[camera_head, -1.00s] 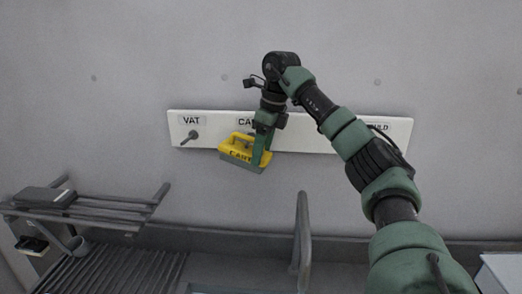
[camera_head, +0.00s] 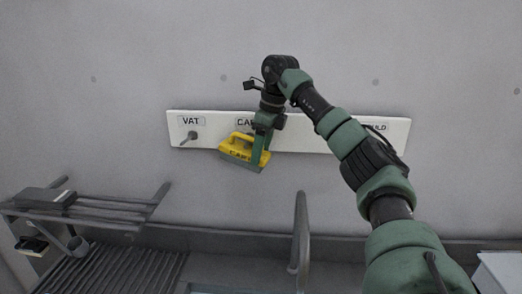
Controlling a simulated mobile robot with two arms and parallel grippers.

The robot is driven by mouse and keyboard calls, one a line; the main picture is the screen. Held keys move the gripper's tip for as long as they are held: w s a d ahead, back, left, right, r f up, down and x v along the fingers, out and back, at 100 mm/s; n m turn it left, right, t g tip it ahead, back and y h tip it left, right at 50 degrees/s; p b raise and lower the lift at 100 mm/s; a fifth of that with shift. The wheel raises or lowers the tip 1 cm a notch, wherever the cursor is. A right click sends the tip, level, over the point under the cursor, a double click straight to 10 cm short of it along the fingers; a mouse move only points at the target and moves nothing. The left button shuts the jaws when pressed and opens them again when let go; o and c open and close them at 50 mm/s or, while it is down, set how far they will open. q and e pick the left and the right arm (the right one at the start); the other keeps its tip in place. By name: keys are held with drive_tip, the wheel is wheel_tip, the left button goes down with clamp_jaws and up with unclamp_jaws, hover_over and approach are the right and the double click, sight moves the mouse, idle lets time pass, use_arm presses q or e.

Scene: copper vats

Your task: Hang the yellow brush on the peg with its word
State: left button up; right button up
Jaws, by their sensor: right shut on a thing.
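The yellow brush (camera_head: 236,147) has a grey underside and dark lettering on its side that seems to start with "CA". My right gripper (camera_head: 261,152) is shut on the brush and holds it in front of the white peg board (camera_head: 310,137). The board has a "VAT" label (camera_head: 190,120) over a bare grey peg (camera_head: 189,137) at its left. A label starting "CA" (camera_head: 244,121) shows just above the brush, partly hidden by my gripper. A label ending "LD" (camera_head: 378,127) is at the right, partly behind my arm. Any peg under the "CA" label is hidden. My left gripper is not in view.
A grey metal rack (camera_head: 95,205) with a dark flat item on it stands at the lower left, above a ribbed surface (camera_head: 115,270). A grey upright bar (camera_head: 300,240) rises at the bottom middle. The wall above the board is clear.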

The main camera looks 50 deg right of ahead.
drive_tip(key=shift+s+f, duration=0.15)
drive_tip(key=shift+f, duration=0.2)
drive_tip(key=o, duration=1.6)
drive_tip(key=shift+w+d, duration=0.2)
drive_tip(key=shift+w, duration=0.05)
drive_tip(key=shift+s, duration=0.1)
drive_tip(key=shift+a+r, duration=0.1)
drive_tip(key=shift+r, duration=0.1)
drive_tip(key=v, duration=0.6)
drive_tip(key=shift+r, duration=0.25)
drive_tip(key=shift+s+r, duration=0.2)
drive_tip(key=shift+r, duration=0.35)
